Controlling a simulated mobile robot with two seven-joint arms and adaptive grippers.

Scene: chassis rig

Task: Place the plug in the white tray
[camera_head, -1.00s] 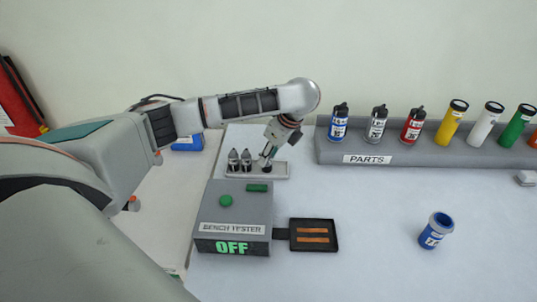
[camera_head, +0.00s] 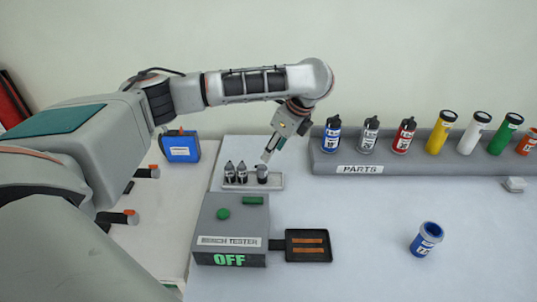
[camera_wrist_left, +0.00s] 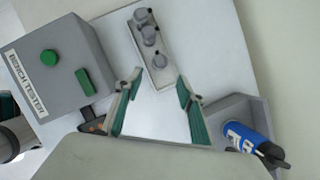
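My right gripper is not in view.
The grey bench tester (camera_head: 231,221) reads OFF and has a black tray (camera_head: 308,260) at its side. A PARTS rack (camera_head: 430,168) with several bottles stands at the back right.

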